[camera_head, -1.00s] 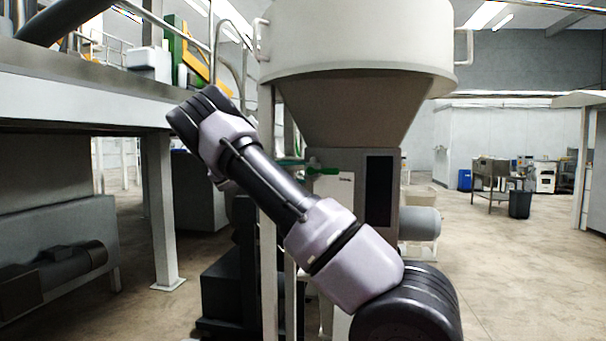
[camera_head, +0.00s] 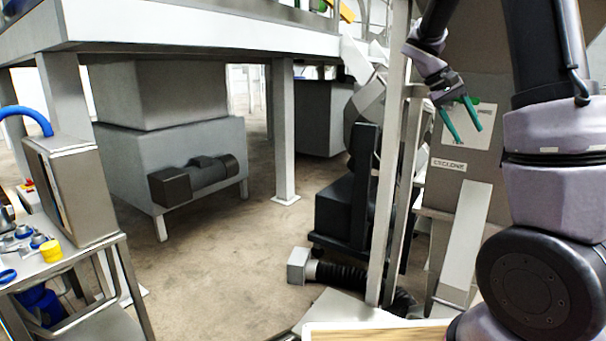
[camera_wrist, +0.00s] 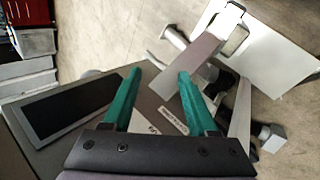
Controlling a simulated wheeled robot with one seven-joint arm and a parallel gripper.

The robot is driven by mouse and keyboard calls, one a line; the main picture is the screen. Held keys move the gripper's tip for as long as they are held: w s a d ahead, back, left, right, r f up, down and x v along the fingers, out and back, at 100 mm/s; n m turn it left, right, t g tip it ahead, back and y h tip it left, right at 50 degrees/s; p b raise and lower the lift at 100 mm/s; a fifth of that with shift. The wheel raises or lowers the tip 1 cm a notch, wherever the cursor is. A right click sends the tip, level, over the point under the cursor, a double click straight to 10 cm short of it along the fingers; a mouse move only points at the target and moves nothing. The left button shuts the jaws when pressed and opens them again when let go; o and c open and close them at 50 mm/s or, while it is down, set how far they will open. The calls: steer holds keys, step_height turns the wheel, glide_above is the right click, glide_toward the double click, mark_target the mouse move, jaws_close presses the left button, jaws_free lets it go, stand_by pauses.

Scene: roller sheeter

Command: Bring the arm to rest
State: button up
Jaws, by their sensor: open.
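My gripper (camera_head: 461,121) is at the upper right of the head view, with its two green fingers spread apart and nothing between them. It hangs in front of the grey cyclone cabinet (camera_head: 446,187), which bears a white label. My arm rises on the right of the head view, and part of it runs out of the top of the picture. In the wrist view my gripper (camera_wrist: 158,78) shows both green fingers wide apart. The cabinet's dark panel (camera_wrist: 70,110) and a label (camera_wrist: 172,120) show beyond the fingers.
A white post (camera_head: 392,170) stands close left of my gripper. A cart (camera_head: 125,290) with small parts and a yellow cup (camera_head: 50,251) is at the left. A platform on legs (camera_head: 200,40) spans the back. A black hose (camera_head: 345,274) lies on the floor. Floor in the middle is clear.

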steer(key=s+a+r+t+y, duration=0.3)
steer(key=s+a+t+y, duration=0.1)
steer(key=s+a, duration=0.4)
steer(key=s+a+r+m+t+y, duration=0.1)
steer(key=s+a+r+t+y, duration=0.2)
steer(key=s+a, duration=0.5)
steer(key=s+t+y, duration=0.1)
steer(key=s+t, duration=0.1)
steer(key=s, duration=0.2)
steer(key=shift+s+a+m+y, duration=0.15)
steer(key=shift+a+m+y, duration=0.15)
steer(key=shift+a, duration=0.1)
steer(key=shift+r, duration=0.1)
